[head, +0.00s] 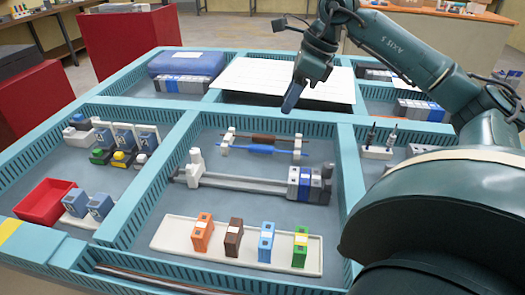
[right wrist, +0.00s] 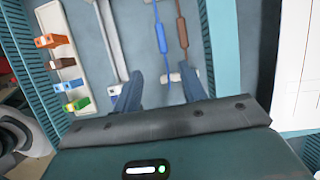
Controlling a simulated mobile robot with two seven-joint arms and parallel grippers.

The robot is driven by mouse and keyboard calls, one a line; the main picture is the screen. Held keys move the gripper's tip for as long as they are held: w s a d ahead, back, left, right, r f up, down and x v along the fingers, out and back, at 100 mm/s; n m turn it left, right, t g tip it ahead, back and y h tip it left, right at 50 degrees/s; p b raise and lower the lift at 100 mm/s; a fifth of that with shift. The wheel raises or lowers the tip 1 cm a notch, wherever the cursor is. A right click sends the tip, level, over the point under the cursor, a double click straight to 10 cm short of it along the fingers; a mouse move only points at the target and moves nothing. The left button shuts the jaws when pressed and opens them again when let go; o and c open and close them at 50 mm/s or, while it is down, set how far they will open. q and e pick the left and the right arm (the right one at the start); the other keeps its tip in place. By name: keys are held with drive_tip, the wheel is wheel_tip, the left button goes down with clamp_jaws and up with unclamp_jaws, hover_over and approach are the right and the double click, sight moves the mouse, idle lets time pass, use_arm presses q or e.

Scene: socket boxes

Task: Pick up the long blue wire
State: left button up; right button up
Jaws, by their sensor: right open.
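The long blue wire (head: 262,150) lies level across two white holders in the middle compartment, with a brown wire (head: 265,139) parallel behind it. In the right wrist view the blue wire (right wrist: 161,38) runs up the picture beside the brown wire (right wrist: 181,35). My right gripper (head: 292,98) is above the compartment's back wall, beyond and above the wires, and apart from them. In the right wrist view its two fingers (right wrist: 161,90) stand apart with nothing between them that they hold. The blue wire's near end shows between the fingers, farther below. My left gripper is not in view.
A grey rail with blue-grey modules (head: 310,184) lies in front of the wires. A white tray (head: 190,240) with orange, brown, blue and green blocks is nearer. Teal ribbed walls (head: 165,170) divide the compartments. A red bin (head: 45,198) is at left.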

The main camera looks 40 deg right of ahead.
drive_tip(key=f, duration=0.2)
drive_tip(key=b, duration=0.1)
hover_over(262, 147)
drive_tip(key=s+d, duration=0.2)
drive_tip(key=s, duration=0.1)
drive_tip(key=f, duration=0.6)
drive_tip(key=shift+w+d, duration=0.1)
drive_tip(key=shift+w, duration=0.15)
drive_tip(key=shift+w+x, duration=0.1)
drive_tip(key=shift+x, duration=1.3)
drive_tip(key=shift+w+x, duration=0.15)
drive_tip(key=shift+x, duration=1.25)
drive_tip(key=shift+r, duration=0.1)
drive_tip(key=shift+c, duration=0.5)
clamp_jaws()
